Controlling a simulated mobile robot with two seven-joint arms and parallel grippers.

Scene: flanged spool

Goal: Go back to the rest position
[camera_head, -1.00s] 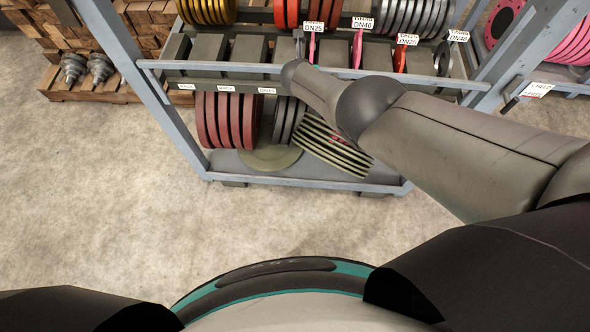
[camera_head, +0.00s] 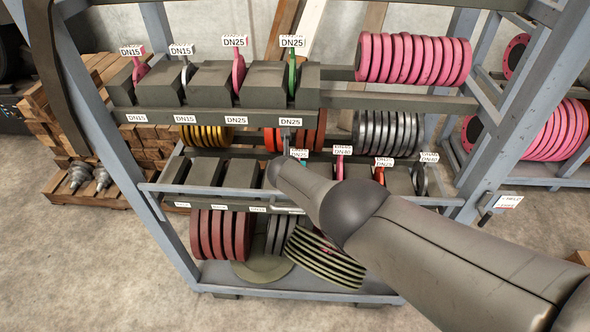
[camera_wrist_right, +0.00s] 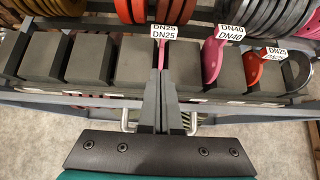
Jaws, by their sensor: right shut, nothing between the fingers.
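My right arm reaches in from the right in the head view, up to the middle shelf of the rack. My right gripper (camera_head: 286,140) is small there and partly hidden by its own wrist. In the right wrist view my right gripper (camera_wrist_right: 161,100) is shut, its fingers together with nothing between them. The fingertips are in front of a pink flange (camera_wrist_right: 163,52) tagged DN25, among grey blocks (camera_wrist_right: 137,65). Whether they touch the flange or blocks I cannot tell. My left gripper is not in view.
The blue-grey rack (camera_head: 165,235) surrounds the right gripper, with an upper shelf (camera_head: 150,118) of tagged flanges above. Pink discs (camera_head: 412,59) sit upper right; dark red discs (camera_head: 220,235) and tilted striped discs (camera_head: 325,258) lie below. Concrete floor (camera_head: 90,255) is clear at left.

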